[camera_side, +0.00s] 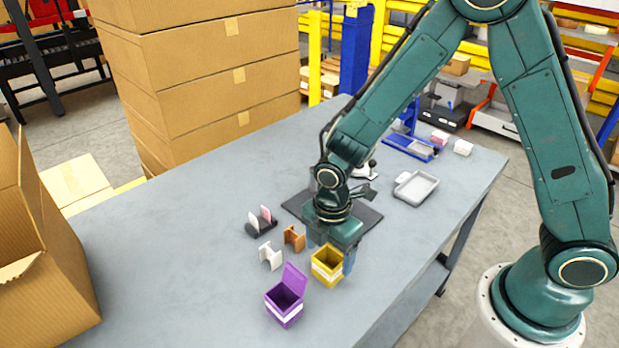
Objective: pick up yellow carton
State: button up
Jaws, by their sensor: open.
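The yellow carton (327,266) is a small open-topped box with a white band, standing upright near the table's front edge. My gripper (331,256) points down over it, with one finger on its left rear side and the other on its right side. The jaws are open around the carton, and I cannot tell whether either finger touches it. The carton appears to rest on the table. My gripper's body covers part of its far side.
A purple carton (286,303) with a raised lid stands just left and in front. A white piece (270,256), a brown piece (294,238) and a dark holder (261,222) stand nearby. A grey tray (415,188) lies behind right. The grey table (160,240) is clear at left.

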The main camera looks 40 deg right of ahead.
aim_at(327, 264)
jog(key=shift+f, duration=1.5)
jog(key=c, duration=1)
